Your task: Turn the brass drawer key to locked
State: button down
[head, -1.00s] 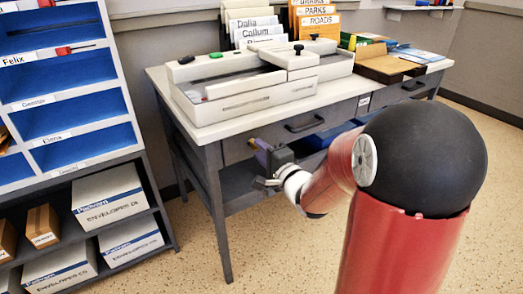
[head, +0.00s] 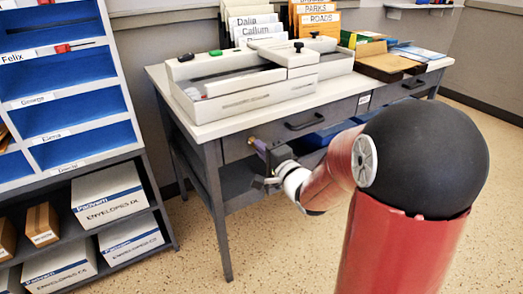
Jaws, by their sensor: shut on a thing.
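The brass drawer key (head: 251,140) shows as a small brass-coloured spot on the grey drawer front (head: 236,149), at the left end of the desk. My gripper (head: 259,148) is up against the drawer front from the right and is shut on the key. Its purple-grey fingers hide most of the key, so I cannot tell the angle of the key's bow. My red and white wrist reaches in from the lower right.
The drawer has a dark handle (head: 304,122) just right of my gripper. A white sorter box (head: 240,84) stands on the desk (head: 205,134) above. A shelf unit with blue compartments (head: 82,117) stands at the left. The speckled floor before the desk is clear.

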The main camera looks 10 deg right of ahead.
jog(key=n+b, duration=0.1)
jog(key=n, duration=0.2)
jog(key=n+b, duration=0.2)
jog(key=shift+f+n, duration=0.2)
jog(key=shift+n, duration=0.2)
jog(key=n+b, duration=0.4)
jog(key=n, duration=0.1)
jog(key=n+b, duration=0.2)
jog(key=n, duration=0.1)
jog(key=shift+n, duration=0.3)
jog(key=shift+r+n+b, duration=0.15)
jog(key=shift+n+b, duration=0.9)
jog(key=shift+n, duration=0.35)
jog(key=c, duration=1.6)
grip_release()
